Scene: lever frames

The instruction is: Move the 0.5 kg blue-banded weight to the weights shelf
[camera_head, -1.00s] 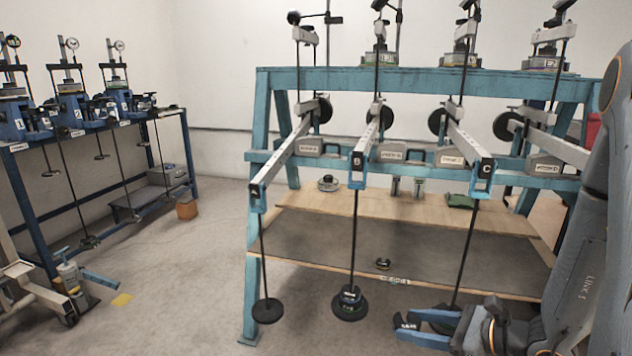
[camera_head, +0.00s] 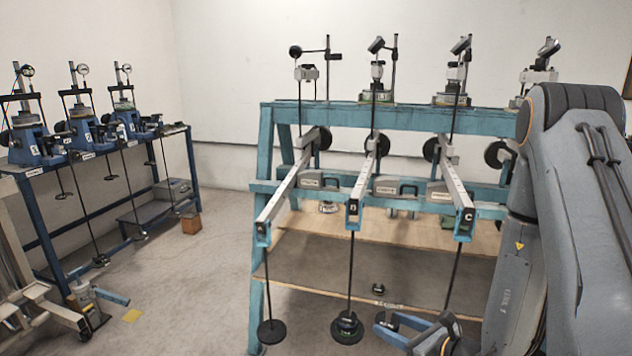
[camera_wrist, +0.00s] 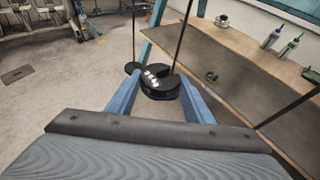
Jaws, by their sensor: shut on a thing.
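My gripper (camera_head: 384,328) is low in front of the blue frame, right of the middle hanger. In the wrist view its two blue fingers (camera_wrist: 160,92) are shut on a black slotted weight (camera_wrist: 160,80) with white marking on top. Its band colour cannot be made out. The middle hanger's weight stack (camera_head: 347,326) is just left of my fingers; a hanger rod (camera_wrist: 181,35) passes behind the held weight in the wrist view. The weights shelf (camera_head: 320,270) is the low wooden board with a dark top and a label on its front edge.
A small dark weight (camera_head: 378,288) sits near the shelf's front edge, with bare shelf around it. The left hanger (camera_head: 271,331) and a right hanger rod (camera_head: 452,275) hang in front of the shelf. Bottles (camera_wrist: 287,45) stand farther back. Open floor (camera_head: 190,290) lies left.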

